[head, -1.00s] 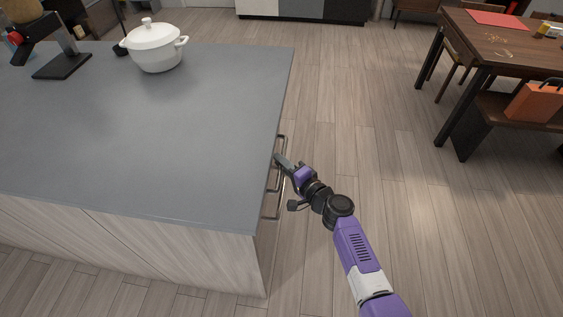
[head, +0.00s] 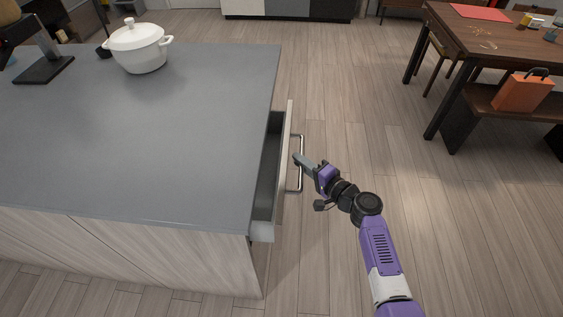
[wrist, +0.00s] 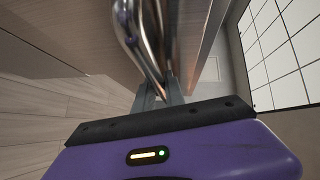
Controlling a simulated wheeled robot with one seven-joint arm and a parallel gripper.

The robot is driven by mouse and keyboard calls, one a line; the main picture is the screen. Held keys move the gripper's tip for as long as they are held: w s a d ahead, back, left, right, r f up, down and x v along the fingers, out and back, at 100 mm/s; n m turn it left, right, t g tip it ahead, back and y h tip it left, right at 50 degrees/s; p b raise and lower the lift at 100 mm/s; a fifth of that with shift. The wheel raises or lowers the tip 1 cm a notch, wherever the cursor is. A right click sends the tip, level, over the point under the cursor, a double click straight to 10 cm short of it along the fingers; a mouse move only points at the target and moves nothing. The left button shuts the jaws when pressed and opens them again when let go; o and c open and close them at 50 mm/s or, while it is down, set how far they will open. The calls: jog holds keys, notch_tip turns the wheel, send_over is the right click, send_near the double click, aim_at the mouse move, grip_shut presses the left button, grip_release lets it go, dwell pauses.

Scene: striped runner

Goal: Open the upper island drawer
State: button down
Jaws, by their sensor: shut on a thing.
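The upper island drawer (head: 286,172) stands partly pulled out from the right side of the island, with a strip of its grey inside showing. Its metal bar handle (head: 301,172) runs along the drawer front. My gripper (head: 297,161) is shut on the handle near its middle. In the wrist view the handle (wrist: 133,45) runs up from between the fingers of my gripper (wrist: 160,92). The fingertips are partly hidden there.
The island's grey worktop (head: 150,130) carries a white lidded pot (head: 139,49) and a dark stand (head: 45,68). A wooden table (head: 490,40) and a bench with an orange bag (head: 524,93) stand at right. The floor between is clear.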

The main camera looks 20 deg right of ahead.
jog(key=s+d+b, duration=0.2)
jog(key=s+d, duration=0.3)
jog(key=d, duration=0.3)
jog(key=s+d+b, duration=0.3)
jog(key=s+d, duration=0.2)
jog(key=d, duration=0.4)
jog(key=shift+d, duration=0.2)
jog(key=shift+f, duration=0.1)
jog(key=c, duration=1.4)
grip_release()
jog(key=v, duration=0.7)
jog(key=shift+s+b, duration=0.3)
jog(key=shift+s, duration=0.1)
jog(key=shift+d, duration=0.15)
